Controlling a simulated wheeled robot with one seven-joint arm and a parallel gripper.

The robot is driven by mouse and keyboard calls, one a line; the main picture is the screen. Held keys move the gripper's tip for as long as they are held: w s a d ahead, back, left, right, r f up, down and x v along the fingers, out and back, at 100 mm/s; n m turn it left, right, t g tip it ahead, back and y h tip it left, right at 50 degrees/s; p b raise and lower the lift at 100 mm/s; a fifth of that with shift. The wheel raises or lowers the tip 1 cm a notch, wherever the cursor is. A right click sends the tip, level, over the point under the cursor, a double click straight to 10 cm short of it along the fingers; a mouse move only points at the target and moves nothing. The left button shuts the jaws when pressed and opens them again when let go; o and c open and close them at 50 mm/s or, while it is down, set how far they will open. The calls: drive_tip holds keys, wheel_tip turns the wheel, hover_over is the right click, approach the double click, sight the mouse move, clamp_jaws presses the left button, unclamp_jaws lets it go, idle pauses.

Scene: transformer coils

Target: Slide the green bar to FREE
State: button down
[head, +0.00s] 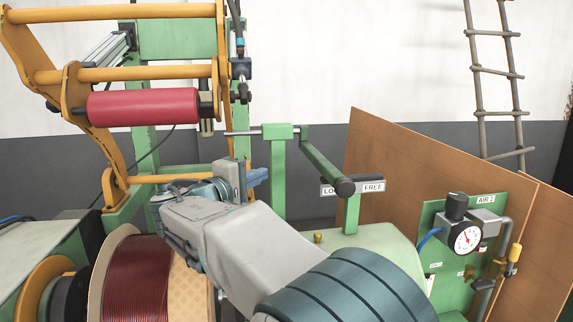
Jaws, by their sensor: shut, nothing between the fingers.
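The green bar (325,165) slants down and right from a pivot at the top of a green post (279,170). My gripper (259,177) is shut and empty, left of the green post and apart from the bar and knob. My arm hides part of the machine below.
A red roller (143,105) in an orange frame (75,95) is at left. A spool of dark red wire (135,280) stands below it. A gauge panel (450,250) and brown boards (400,165) are at right. Free space shows between post and bar.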

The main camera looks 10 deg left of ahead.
drive_tip(key=p, duration=0.4)
approach(308, 158)
drive_tip(key=w, duration=0.4)
drive_tip(key=shift+w+d+p, duration=0.25)
drive_tip(key=shift+d+p, duration=0.15)
drive_tip(key=shift+d, duration=0.85)
drive_tip(key=shift+w+d+f, duration=0.15)
drive_tip(key=shift+d, duration=0.05)
